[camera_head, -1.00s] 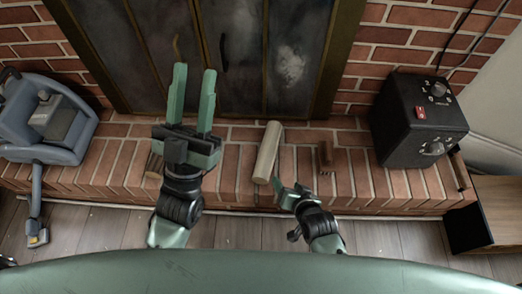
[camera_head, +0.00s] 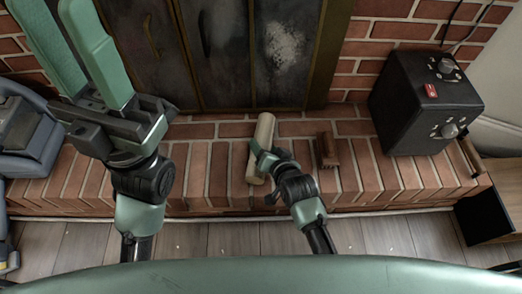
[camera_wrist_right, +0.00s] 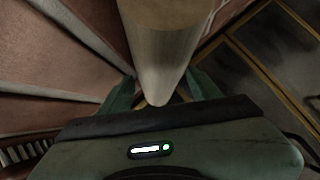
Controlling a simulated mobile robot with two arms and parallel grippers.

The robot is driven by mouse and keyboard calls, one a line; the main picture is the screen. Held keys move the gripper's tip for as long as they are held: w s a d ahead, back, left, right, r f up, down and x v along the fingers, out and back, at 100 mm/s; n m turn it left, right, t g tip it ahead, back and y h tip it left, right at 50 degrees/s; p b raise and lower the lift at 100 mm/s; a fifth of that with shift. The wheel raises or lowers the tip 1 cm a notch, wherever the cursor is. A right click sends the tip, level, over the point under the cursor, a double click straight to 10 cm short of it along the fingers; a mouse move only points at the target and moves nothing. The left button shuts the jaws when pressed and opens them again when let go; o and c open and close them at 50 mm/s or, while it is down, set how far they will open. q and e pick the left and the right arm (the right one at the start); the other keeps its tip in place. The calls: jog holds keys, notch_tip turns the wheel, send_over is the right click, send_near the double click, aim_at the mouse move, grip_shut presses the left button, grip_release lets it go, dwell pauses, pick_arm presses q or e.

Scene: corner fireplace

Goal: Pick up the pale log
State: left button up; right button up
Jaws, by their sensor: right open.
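The pale log (camera_head: 264,132) lies on the brick hearth in front of the dark fireplace doors, its long side running from front to back. My right gripper (camera_head: 264,170) is at the log's near part in the head view. In the right wrist view the log (camera_wrist_right: 165,50) passes between the two green fingers, one on each side, and the jaws are open. I cannot tell whether either finger touches it. My left gripper (camera_head: 54,10) is raised at the upper left, its two fingers apart with nothing between them.
A brown brush (camera_head: 327,150) stands on the hearth (camera_head: 205,178) just right of my right gripper. A black box with knobs (camera_head: 425,105) is further right. A blue-grey device (camera_head: 25,135) is at the left edge. Fireplace doors (camera_head: 230,50) stand behind the log.

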jog(key=shift+w+a+f, duration=0.15)
jog(key=shift+w+f, duration=0.05)
jog(key=shift+w, duration=0.15)
grip_shut()
jog(key=shift+r, duration=0.1)
